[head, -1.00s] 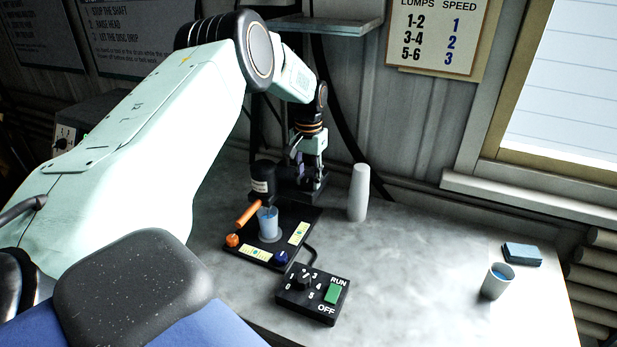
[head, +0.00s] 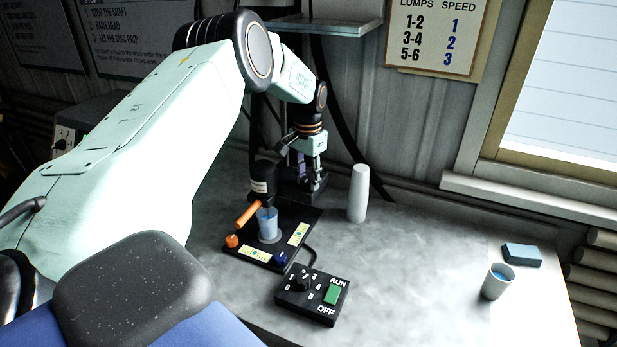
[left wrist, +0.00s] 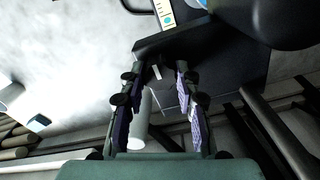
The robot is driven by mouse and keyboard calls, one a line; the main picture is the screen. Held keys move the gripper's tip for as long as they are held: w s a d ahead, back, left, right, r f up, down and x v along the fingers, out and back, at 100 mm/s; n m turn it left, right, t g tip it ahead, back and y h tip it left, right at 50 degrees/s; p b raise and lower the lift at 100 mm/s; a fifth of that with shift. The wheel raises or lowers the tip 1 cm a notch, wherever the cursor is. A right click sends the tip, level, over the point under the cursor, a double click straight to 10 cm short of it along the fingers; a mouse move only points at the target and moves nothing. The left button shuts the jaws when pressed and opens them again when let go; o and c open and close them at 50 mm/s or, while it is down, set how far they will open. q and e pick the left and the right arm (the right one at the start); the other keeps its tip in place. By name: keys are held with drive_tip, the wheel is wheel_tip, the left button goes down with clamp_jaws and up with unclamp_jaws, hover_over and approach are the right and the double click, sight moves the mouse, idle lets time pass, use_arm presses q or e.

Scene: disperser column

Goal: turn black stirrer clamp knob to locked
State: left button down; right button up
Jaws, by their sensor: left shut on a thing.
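My left gripper (head: 303,172) reaches down behind the motor head, at the stirrer's column. In the left wrist view its two fingers (left wrist: 159,74) straddle a small dark part with a white mark, which I take to be the clamp knob (left wrist: 156,72). The gripper is shut on it. The knob is hidden in the head view, and its locked or unlocked setting cannot be read. My right gripper is out of view.
An orange handle (head: 248,213) sticks out beside the cup. A control box (head: 312,294) with a dial and green switch lies in front. A pale cup stack (head: 358,194) stands close right of the gripper. A cup (head: 497,282) and blue sponge (head: 522,254) sit far right.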

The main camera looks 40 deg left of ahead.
sight(308, 179)
use_arm(q)
drive_tip(key=c, duration=1.4)
unclamp_jaws()
drive_tip(key=shift+s, duration=0.15)
drive_tip(key=o, duration=0.4)
drive_tip(key=shift+s+r, duration=0.1)
drive_tip(key=shift+o, duration=0.2)
drive_tip(key=shift+w+r, duration=0.1)
drive_tip(key=shift+w, duration=0.1)
wheel_tip(308, 179, up, 12)
drive_tip(key=shift+s, duration=0.2)
drive_tip(key=shift+w+f, duration=0.15)
drive_tip(key=shift+f, duration=0.05)
